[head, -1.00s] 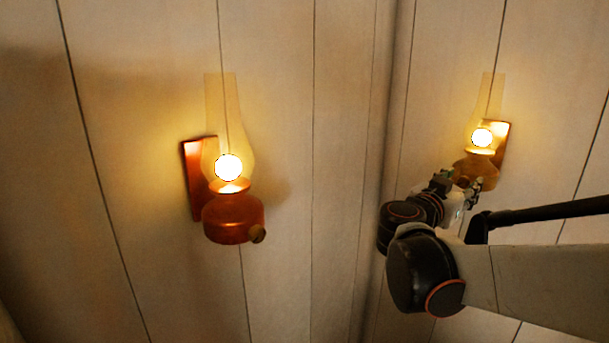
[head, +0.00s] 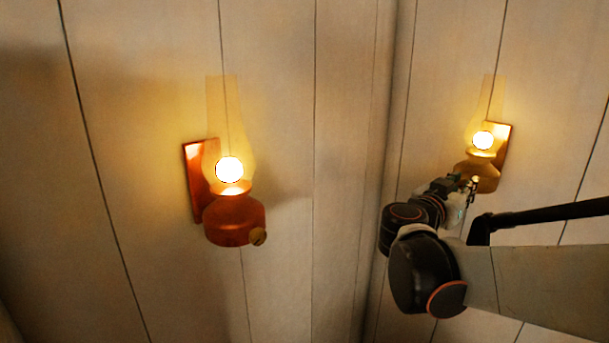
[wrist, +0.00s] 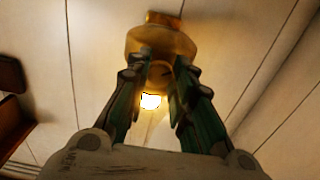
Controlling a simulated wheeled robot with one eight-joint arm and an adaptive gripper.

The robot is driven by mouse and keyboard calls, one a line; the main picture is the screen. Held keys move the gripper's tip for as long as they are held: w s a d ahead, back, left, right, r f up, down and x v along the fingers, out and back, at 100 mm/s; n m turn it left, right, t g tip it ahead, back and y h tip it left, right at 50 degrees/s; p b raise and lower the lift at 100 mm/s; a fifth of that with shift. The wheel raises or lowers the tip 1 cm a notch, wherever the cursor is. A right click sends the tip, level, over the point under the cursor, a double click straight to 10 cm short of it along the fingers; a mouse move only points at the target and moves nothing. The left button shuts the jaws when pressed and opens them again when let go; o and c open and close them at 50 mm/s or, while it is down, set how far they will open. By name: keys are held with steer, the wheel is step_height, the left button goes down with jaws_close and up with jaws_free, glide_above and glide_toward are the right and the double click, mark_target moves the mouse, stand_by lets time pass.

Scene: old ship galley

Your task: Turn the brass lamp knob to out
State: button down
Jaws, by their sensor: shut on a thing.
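The brass lamp (head: 484,170) hangs on the right-hand wall in the head view, its bulb glowing inside a tall glass chimney. In the wrist view the lamp (wrist: 150,40) appears upside down, with its body at the top and the glow below. My gripper (head: 471,185) is at the front of the lamp body. In the wrist view the two fingers of my gripper (wrist: 160,80) stand on either side of the brass lamp knob (wrist: 160,72) and are shut on it. The knob's marking cannot be read; in the head view the gripper hides it.
A lit copper-red lamp (head: 232,222) with its own small knob (head: 258,236) hangs on the left wall, clear of my arm. The plank walls meet in a corner between the lamps. A dark brown object (wrist: 12,105) shows at the left of the wrist view.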

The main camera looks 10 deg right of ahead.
steer(key=n+p, duration=0.1)
steer(key=n, duration=0.4)
steer(key=shift+n+p, duration=0.3)
steer(key=shift+p, duration=0.05)
steer(key=n+p, duration=0.1)
steer(key=n, duration=0.5)
steer(key=n+p, duration=0.1)
steer(key=n, duration=0.4)
steer(key=shift+n, duration=0.4)
steer(key=n, duration=0.6)
steer(key=shift+p, duration=0.3)
steer(key=n, duration=1.2)
steer(key=shift+f+p, duration=0.1)
steer(key=shift+p, duration=0.25)
steer(key=n, duration=1.1)
steer(key=shift+n, duration=0.4)
